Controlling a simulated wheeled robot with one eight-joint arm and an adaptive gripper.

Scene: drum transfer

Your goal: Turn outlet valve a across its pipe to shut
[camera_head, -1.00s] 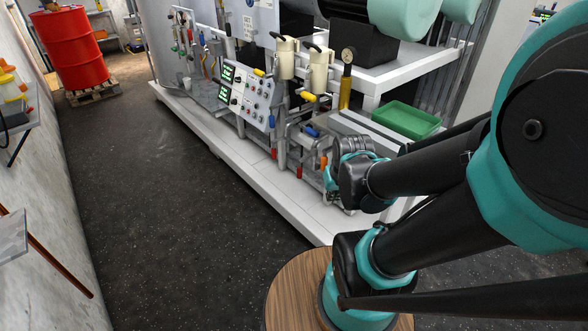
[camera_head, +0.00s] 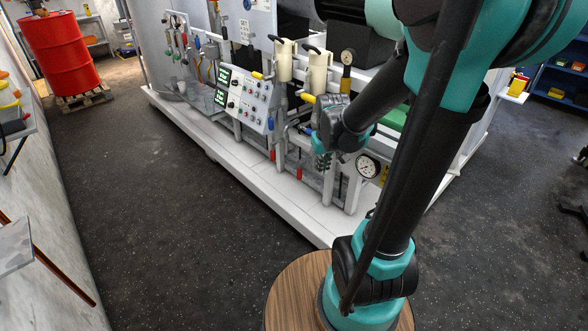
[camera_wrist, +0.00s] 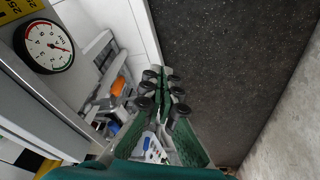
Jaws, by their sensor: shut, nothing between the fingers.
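Several small coloured valve handles sit on the pipework at the front of the rig; I cannot tell which is outlet valve a. A yellow handle (camera_head: 308,98) shows beside a cream cylinder in the head view. An orange handle (camera_wrist: 118,86) shows left of the fingers in the wrist view, apart from them. My gripper (camera_wrist: 166,92) is shut and empty, its fingers over the white base and dark floor edge. In the head view my gripper (camera_head: 321,162) is in front of the lower pipework and hides part of it.
A pressure gauge (camera_head: 368,166) is close right of my gripper; it also shows in the wrist view (camera_wrist: 48,46). A control panel (camera_head: 243,99) stands left of the pipework. The white rig base (camera_head: 273,186) edges open dark floor (camera_head: 155,190). A red drum (camera_head: 62,55) stands far left.

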